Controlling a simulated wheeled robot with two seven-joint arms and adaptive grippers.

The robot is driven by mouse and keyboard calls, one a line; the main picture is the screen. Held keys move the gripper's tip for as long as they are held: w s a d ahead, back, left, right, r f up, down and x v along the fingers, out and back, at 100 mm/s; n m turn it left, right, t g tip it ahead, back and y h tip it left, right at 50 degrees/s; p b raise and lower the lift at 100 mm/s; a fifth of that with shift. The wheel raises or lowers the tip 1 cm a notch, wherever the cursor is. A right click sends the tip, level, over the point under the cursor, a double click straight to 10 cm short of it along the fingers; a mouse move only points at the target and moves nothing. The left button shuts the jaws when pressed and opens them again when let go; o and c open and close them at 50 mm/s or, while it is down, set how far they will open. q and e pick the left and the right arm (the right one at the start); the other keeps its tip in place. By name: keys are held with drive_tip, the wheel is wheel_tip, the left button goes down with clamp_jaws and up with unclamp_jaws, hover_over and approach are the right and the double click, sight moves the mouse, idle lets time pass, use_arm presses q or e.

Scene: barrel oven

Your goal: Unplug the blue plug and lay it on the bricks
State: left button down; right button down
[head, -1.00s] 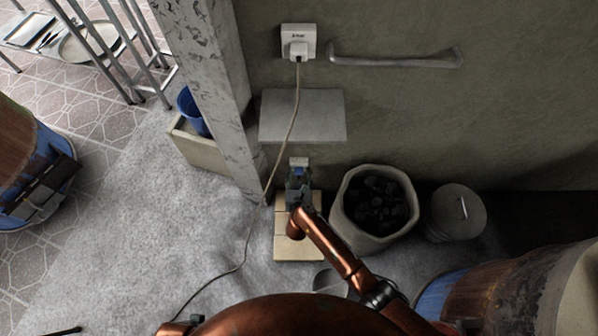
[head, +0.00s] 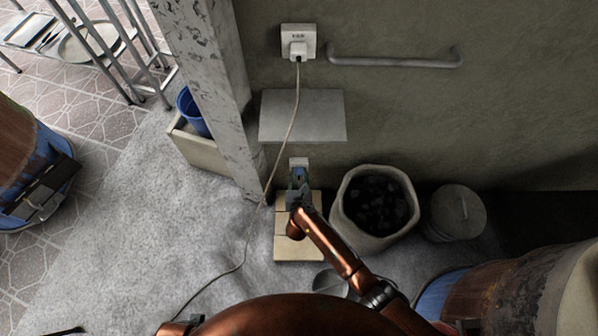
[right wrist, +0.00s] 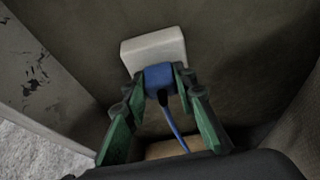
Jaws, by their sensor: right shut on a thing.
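The blue plug (right wrist: 158,77) sits at the white lower wall socket (right wrist: 155,48) in the right wrist view, with its blue cord hanging down. It appears seated against the socket face. My right gripper (right wrist: 159,80) has its green fingers on both sides of the plug and is shut on it. In the head view my right gripper (head: 298,178) is just below the lower socket (head: 298,162) and mostly covers the plug. The pale bricks (head: 297,246) lie on the floor beneath my right arm, which hides part of them. My left gripper is not in view.
A white plug with a pale cord is in the upper socket (head: 298,42). A grey shelf (head: 302,115) juts out above the lower socket. A coal bin (head: 345,215) and a lidded pot (head: 455,213) stand right of the bricks. A post (head: 208,80) stands to the left.

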drive_tip(key=shift+s, duration=0.1)
drive_tip(key=shift+s, duration=0.5)
drive_tip(key=shift+s+p, duration=0.5)
drive_tip(key=shift+s, duration=0.1)
drive_tip(key=shift+s+p, duration=0.65)
drive_tip(key=shift+s, duration=1.2)
